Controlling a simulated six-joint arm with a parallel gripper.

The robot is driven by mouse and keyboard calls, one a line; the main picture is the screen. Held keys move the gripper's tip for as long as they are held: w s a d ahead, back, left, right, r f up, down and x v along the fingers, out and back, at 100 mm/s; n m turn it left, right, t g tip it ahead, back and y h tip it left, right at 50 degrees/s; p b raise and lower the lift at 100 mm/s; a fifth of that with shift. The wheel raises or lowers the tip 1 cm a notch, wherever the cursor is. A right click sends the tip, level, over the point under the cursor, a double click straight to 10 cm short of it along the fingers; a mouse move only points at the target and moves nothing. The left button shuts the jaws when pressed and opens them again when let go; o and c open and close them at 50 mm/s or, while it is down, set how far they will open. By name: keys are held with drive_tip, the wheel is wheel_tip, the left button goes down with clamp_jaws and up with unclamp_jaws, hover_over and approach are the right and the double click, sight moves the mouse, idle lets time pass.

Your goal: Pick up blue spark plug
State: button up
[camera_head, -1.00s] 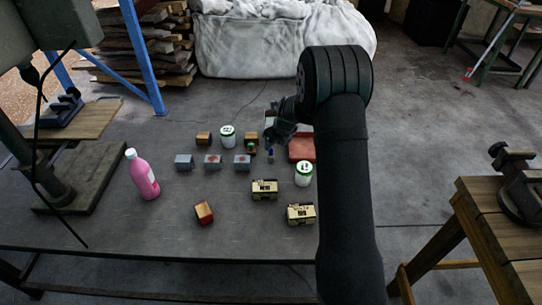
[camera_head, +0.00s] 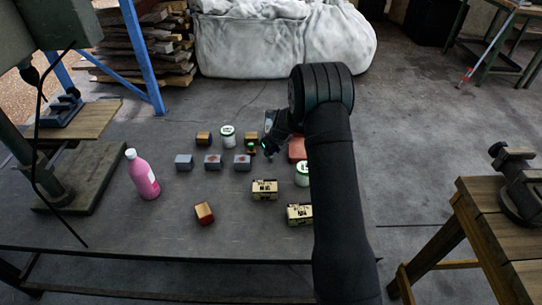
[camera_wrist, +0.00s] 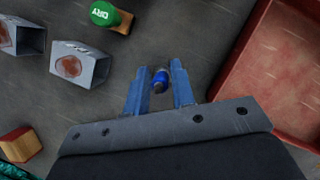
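The blue spark plug (camera_wrist: 161,79) shows in the wrist view between the fingertips of my gripper (camera_wrist: 160,80). It looks blue with a metallic end, and there is a visible gap to the finger on each side. The gripper is open, with its two blue fingers pointing down around the plug; I cannot tell the exact height left above the table. In the head view my gripper (camera_head: 268,148) is low over the table, left of the red tray, and hides the spark plug.
A red tray (camera_wrist: 276,70) lies close on the right. A green-topped item (camera_wrist: 111,16) and grey boxes (camera_wrist: 81,64) lie to the left. A pink bottle (camera_head: 143,175), white cans (camera_head: 227,137) and cream boxes (camera_head: 264,190) stand on the table (camera_head: 130,225).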

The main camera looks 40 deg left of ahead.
clamp_jaws()
